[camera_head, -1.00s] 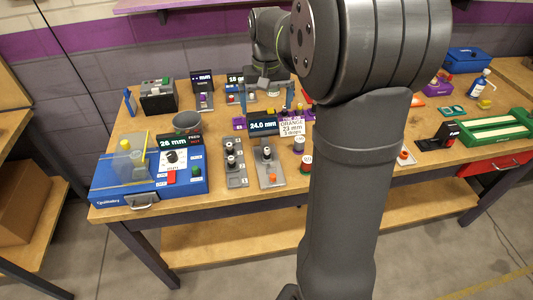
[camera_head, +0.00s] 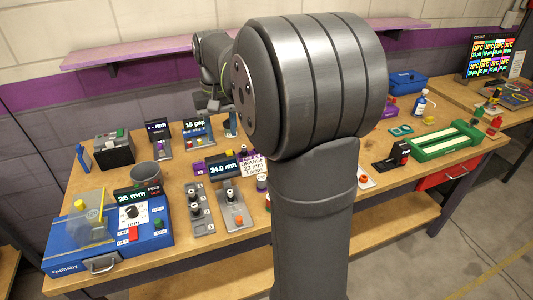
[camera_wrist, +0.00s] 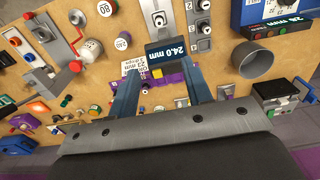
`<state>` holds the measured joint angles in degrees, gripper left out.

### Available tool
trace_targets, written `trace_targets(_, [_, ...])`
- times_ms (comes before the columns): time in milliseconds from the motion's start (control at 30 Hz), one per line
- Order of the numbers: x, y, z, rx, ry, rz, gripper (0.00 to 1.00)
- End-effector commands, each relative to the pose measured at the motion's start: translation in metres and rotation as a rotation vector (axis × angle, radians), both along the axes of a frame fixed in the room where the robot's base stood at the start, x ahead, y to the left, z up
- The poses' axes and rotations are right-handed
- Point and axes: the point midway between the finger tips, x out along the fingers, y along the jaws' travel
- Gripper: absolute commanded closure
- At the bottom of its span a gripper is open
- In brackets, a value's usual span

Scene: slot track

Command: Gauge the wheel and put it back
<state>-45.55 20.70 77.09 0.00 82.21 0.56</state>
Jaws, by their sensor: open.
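My gripper (camera_wrist: 160,70) is open in the wrist view, its two blue fingers apart with nothing held between them. In the head view one blue finger (camera_head: 230,122) shows and my arm hides the rest. A gauge display (camera_head: 222,168) reads 24.0 mm; it also shows just beyond my fingertips in the wrist view (camera_wrist: 166,55). Its grey base (camera_head: 233,217) carries a dark and light post and an orange button. A purple rack (camera_wrist: 172,76) with small parts lies behind the display, partly hidden. I cannot tell which part is the wheel.
A card (camera_head: 252,170) reads orange, 23 mm, 3 drops. A grey numbered plate (camera_head: 201,212) and a grey cup (camera_head: 146,174) stand left of the gauge. The blue feeder box (camera_head: 110,240) reads 26 mm. A green tray (camera_head: 445,140) stands at right; open wood lies along the front edge.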

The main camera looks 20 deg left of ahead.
Motion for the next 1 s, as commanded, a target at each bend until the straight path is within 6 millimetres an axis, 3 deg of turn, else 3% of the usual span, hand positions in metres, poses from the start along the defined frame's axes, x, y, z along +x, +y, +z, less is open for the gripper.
trace_targets(267, [0.0,0.001,-0.006,-0.002,0.002,0.031,0.54])
trace_targets(600, [0.002,0.005,-0.064,-0.002,0.002,0.374,0.54])
trace_targets(767, [0.002,0.005,-0.085,-0.002,0.004,0.398,0.54])
trace_targets(1000, [0.002,0.005,-0.138,-0.003,0.004,0.396,0.54])
